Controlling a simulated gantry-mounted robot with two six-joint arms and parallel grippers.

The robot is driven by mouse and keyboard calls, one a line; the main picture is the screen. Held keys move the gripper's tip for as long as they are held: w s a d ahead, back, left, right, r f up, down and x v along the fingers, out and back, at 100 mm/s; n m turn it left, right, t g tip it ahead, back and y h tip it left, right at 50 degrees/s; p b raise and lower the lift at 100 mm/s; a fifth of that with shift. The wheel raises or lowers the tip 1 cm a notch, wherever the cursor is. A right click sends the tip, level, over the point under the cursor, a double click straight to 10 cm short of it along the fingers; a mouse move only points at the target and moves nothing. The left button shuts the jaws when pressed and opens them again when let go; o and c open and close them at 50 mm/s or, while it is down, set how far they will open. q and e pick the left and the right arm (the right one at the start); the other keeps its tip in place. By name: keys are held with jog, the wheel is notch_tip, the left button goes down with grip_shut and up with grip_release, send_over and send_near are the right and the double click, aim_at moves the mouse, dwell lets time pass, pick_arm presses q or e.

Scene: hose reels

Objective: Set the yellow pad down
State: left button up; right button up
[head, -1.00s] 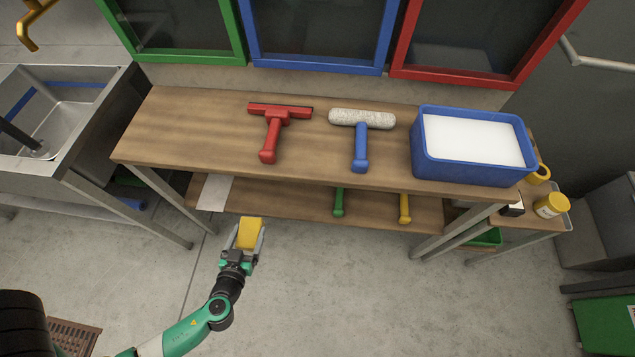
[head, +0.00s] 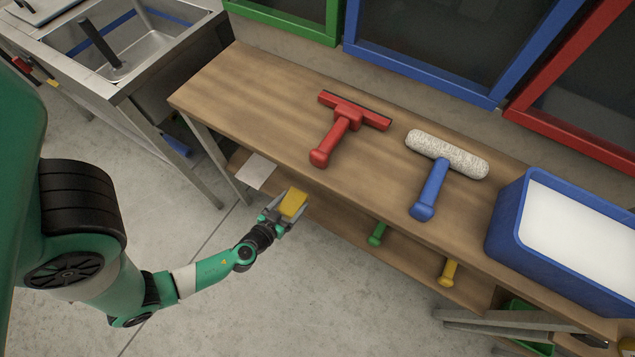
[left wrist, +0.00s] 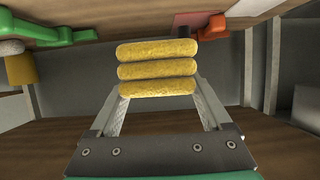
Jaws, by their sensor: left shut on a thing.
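The yellow pad (head: 293,204) is between the fingers of my left gripper (head: 286,210), which is shut on it. They are in front of the lower shelf (head: 330,221) of the wooden bench in the head view. In the left wrist view the pad (left wrist: 158,68) shows as three rounded yellow ridges, held between both fingers of the left gripper (left wrist: 158,92). I cannot tell whether the pad touches the shelf. My right gripper is in neither view.
Green (head: 377,234) and yellow (head: 449,271) handles stick out below. A pale sheet (head: 256,171) lies on the lower shelf's left end.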

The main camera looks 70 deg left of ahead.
aim_at(305, 193)
pick_arm(q)
jog(key=x, duration=0.6)
jog(key=shift+w+d+b, duration=0.25)
jog(key=shift+w+b, duration=0.1)
jog(key=shift+w, duration=0.1)
jog(key=w+f+b, duration=0.1)
jog(key=w+a+f+b, duration=0.1)
jog(key=f, duration=0.1)
jog(key=w+a+f+b, duration=0.1)
jog(key=f, duration=0.1)
jog(key=shift+w, duration=0.1)
jog(key=f+b, duration=0.3)
jog(key=f, duration=0.1)
jog(key=shift+w+a+b, duration=0.25)
jog(key=shift+w+b, duration=0.15)
jog(key=shift+s, duration=0.1)
jog(key=o, duration=1.2)
